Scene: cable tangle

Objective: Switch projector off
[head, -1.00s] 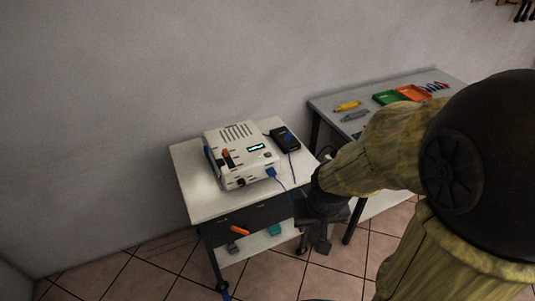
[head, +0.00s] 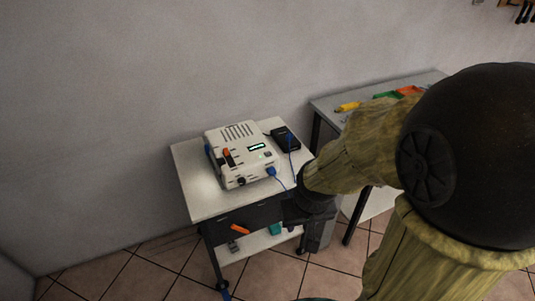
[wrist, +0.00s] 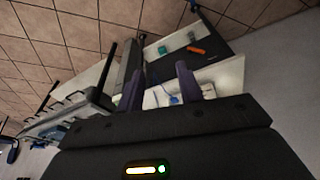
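My gripper (head: 308,222) is at the right front edge of the cart, apart from the projector. In the wrist view, my gripper (wrist: 160,86) has its two dark fingers spread with nothing held.
A black box (head: 285,139) with a blue cable lies right of the projector. An orange item (head: 240,229) and a teal item (head: 275,229) are at the cart's lower shelf. A grey table (head: 325,105) with trays stands at right, partly behind my arm.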

